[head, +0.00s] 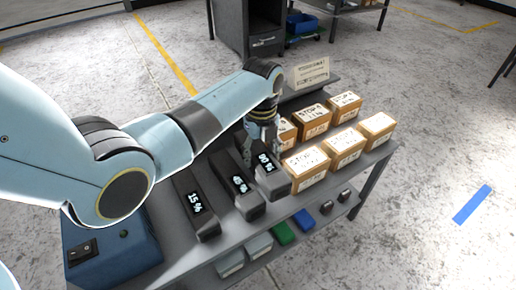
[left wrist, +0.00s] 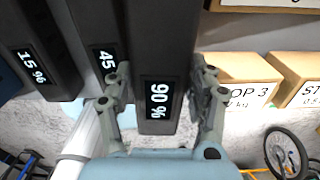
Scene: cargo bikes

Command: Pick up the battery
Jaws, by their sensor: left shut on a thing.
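Three dark grey batteries lie side by side on the grey table. The battery reading 90 % (head: 276,185) is the rightmost of them, and it also shows in the left wrist view (left wrist: 160,40). My left gripper (head: 262,142) reaches down over it, with one finger on each side, shut on it. The middle battery (head: 240,188) seems to read 45 % and lies just left of the held one. The battery reading 15 % (head: 197,208) lies farther left. I cannot tell whether the held battery is clear of the table. My right gripper is out of view.
Several labelled cardboard boxes (head: 343,146) stand right of the batteries. A blue box with switches (head: 110,250) is at the left end. A lower shelf holds small items, including a green one (head: 284,233). A sign (head: 307,73) stands behind. The floor to the right is mostly clear.

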